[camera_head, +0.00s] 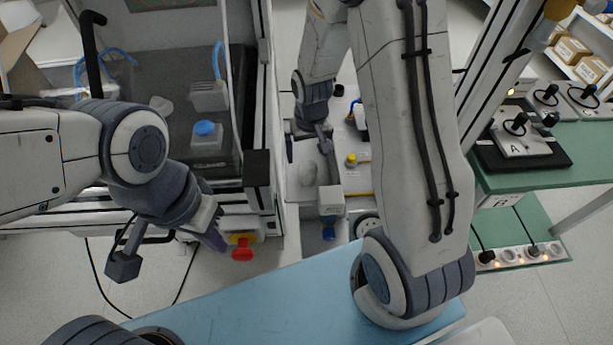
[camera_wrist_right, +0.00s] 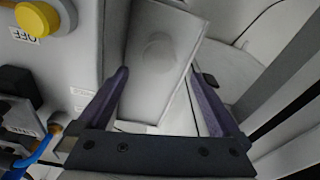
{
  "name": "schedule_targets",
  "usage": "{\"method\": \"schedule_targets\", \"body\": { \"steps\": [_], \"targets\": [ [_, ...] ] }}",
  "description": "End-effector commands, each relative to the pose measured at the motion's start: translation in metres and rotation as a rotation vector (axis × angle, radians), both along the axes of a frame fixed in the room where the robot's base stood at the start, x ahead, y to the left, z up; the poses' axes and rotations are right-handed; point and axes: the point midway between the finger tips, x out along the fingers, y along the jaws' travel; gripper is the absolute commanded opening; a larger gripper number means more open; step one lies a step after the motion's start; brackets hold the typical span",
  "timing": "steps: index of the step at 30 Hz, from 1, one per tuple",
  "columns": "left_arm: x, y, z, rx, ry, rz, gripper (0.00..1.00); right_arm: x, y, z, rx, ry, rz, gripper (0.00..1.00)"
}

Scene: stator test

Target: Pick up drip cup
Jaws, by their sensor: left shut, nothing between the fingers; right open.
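No part is plainly marked as the drip cup. In the right wrist view a pale box-like part (camera_wrist_right: 165,95) with a faint round shape on its face lies between the purple fingers of my right gripper (camera_wrist_right: 160,72). The fingers are apart, and I see no grip on it. In the head view my right gripper (camera_head: 326,143) points down at the narrow bench, near a small white block (camera_head: 331,200) with a blue piece (camera_head: 328,229) below it. My left gripper (camera_head: 214,238) is shut and empty, close to a red knob (camera_head: 242,250) on a yellow plate.
A yellow button (camera_wrist_right: 37,18) sits on a panel beside the right gripper. A blue-capped container (camera_head: 206,138) stands inside the enclosure at left. A green table (camera_head: 555,150) with black-handled devices is at right. A blue surface (camera_head: 250,305) lies in front.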

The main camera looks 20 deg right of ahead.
Motion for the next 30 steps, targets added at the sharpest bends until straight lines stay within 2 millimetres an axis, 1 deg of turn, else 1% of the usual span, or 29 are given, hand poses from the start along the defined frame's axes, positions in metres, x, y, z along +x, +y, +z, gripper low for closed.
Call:
{"method": "schedule_targets", "body": {
  "steps": [1,3,10,15,18,21,27,28,29,30],
  "targets": [
    [0.000,0.000,-0.003,0.000,0.000,0.000,0.00,0.000,0.000,-0.010,0.000,0.003,0.000,1.00],
    [0.000,0.000,-0.004,0.000,0.000,0.000,0.00,0.002,0.000,-0.019,0.000,0.003,0.000,1.00],
    [0.000,0.000,-0.007,0.000,0.000,0.000,0.00,0.003,0.000,-0.037,0.000,0.001,0.000,1.00],
    [0.000,0.000,-0.012,0.000,0.000,0.000,0.00,0.003,0.000,-0.064,0.000,0.003,0.003,1.00],
    [0.000,0.000,-0.014,0.000,0.000,0.000,0.00,0.006,0.000,-0.076,0.000,0.002,0.003,1.00],
    [0.000,0.000,-0.014,0.000,0.000,0.000,0.00,0.007,0.000,-0.080,0.001,-0.001,0.002,1.00],
    [0.000,0.000,-0.014,0.000,0.000,0.000,0.00,0.007,0.000,-0.080,0.001,-0.001,0.002,1.00],
    [0.000,0.000,-0.014,0.000,0.000,0.000,0.00,0.007,0.000,-0.080,0.001,-0.001,0.002,0.96],
    [0.000,0.000,-0.014,0.000,0.000,0.000,0.00,0.007,0.000,-0.080,0.001,-0.001,0.002,0.85],
    [0.000,0.000,-0.014,0.000,0.000,0.000,0.00,0.007,0.000,-0.080,0.001,-0.001,0.002,0.69]
  ]
}}
